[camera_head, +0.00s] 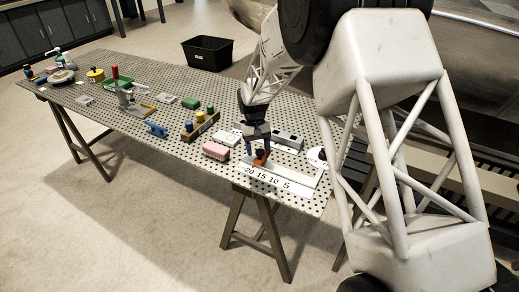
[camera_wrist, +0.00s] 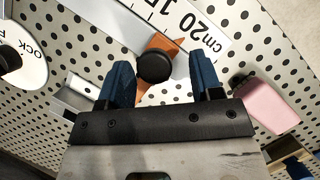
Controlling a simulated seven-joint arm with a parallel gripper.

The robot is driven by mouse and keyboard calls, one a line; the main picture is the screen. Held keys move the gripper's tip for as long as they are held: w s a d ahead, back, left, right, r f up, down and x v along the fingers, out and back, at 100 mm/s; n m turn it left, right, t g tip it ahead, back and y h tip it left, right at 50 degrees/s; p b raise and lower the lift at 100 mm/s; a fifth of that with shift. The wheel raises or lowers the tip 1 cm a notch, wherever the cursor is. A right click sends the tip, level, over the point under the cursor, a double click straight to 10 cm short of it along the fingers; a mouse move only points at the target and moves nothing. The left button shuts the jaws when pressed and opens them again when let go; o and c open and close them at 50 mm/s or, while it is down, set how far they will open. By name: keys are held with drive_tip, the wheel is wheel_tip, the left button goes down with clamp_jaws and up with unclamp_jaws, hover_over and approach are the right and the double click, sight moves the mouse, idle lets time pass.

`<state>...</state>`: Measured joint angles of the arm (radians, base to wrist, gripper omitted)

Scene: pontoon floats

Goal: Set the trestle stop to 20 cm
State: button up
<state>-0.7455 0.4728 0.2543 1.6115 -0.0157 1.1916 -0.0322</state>
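The trestle stop is an orange piece with a round black knob (camera_wrist: 155,66), set along a white scale (camera_wrist: 150,12) marked in cm. In the head view the orange stop (camera_head: 262,156) sits at the scale's back edge, near the 20 and 15 marks; its exact reading cannot be told. My gripper (camera_wrist: 162,80) points down over the stop, its blue fingers apart on either side of the knob. A gap shows on the right of the knob; the left finger is close to it. In the head view my gripper (camera_head: 258,140) partly hides the stop.
A pink block (camera_head: 215,151) lies left of the scale; it also shows in the wrist view (camera_wrist: 268,105). A grey device (camera_head: 288,139) lies behind, and a white lettered disc (camera_head: 316,157) to the right. Several small items fill the perforated table (camera_head: 150,75) farther left.

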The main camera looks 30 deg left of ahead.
drive_tip(key=shift+d, duration=0.1)
drive_tip(key=v, duration=0.7)
drive_tip(key=shift+r, duration=0.35)
drive_tip(key=shift+w, duration=0.15)
idle(0.5)
drive_tip(key=s+d+r+m+t+y, duration=0.1)
drive_tip(key=s+d+r, duration=0.1)
drive_tip(key=d+r, duration=0.65)
drive_tip(key=s+d+r+m+y, duration=0.15)
drive_tip(key=d+r, duration=0.25)
drive_tip(key=d, duration=1)
drive_tip(key=s+d+r+m+t, duration=0.1)
drive_tip(key=s+d+r+m, duration=0.15)
drive_tip(key=d+r, duration=0.65)
drive_tip(key=s+d+m+t, duration=0.2)
drive_tip(key=s+d, duration=1.2)
drive_tip(key=d, duration=0.4)
drive_tip(key=s+d+f+m+t, duration=0.1)
drive_tip(key=s+d+f+m, duration=0.1)
drive_tip(key=s+d, duration=0.6)
drive_tip(key=s+f, duration=0.1)
drive_tip(key=s, duration=0.5)
drive_tip(key=shift+d+t, duration=0.4)
